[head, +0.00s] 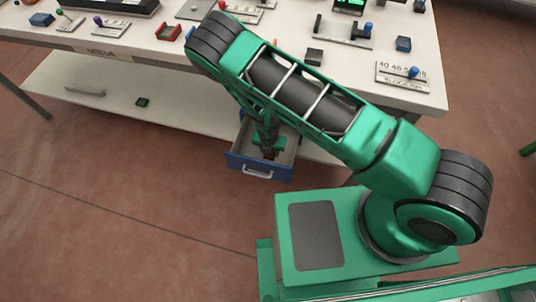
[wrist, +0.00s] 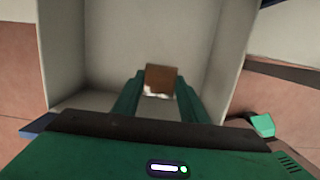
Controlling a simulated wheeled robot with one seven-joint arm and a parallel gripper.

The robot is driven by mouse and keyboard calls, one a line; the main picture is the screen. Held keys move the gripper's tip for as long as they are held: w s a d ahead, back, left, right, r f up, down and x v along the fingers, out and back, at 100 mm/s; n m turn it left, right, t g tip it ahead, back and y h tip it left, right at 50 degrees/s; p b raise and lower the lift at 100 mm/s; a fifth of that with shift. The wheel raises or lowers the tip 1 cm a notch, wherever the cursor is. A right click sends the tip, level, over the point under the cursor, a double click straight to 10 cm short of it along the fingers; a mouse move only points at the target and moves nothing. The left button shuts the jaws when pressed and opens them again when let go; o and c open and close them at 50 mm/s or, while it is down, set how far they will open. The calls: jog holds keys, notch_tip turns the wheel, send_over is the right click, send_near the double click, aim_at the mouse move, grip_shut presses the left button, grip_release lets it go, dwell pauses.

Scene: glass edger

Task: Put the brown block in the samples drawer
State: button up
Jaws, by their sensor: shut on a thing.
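The samples drawer (head: 234,160) is blue outside with a grey interior and a pale handle, and it stands pulled open under the table's front edge. My gripper (head: 269,153) reaches down into the drawer's opening in the head view. In the wrist view, my gripper (wrist: 160,92) is shut on the brown block (wrist: 161,77), which sits between the two green fingertips. The drawer's grey inner walls (wrist: 65,50) surround the block there. A small white patch shows just under the block. I cannot tell whether the block touches the drawer floor.
The table (head: 140,45) above the drawer carries several small blocks, labelled plates and levers. A lower shelf (head: 60,95) holds a grey item and a small dark green block (head: 142,102). The reddish floor (head: 120,200) in front of the drawer is clear.

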aim_at(270, 157)
jog(key=shift+f, duration=2.85)
jog(key=o, duration=1.1)
jog(key=r, duration=0.3)
jog(key=s+r, duration=0.1)
jog(key=r, duration=0.7)
jog(key=shift+s+a, duration=0.3)
jog(key=shift+r, duration=0.45)
jog(key=shift+s, duration=0.1)
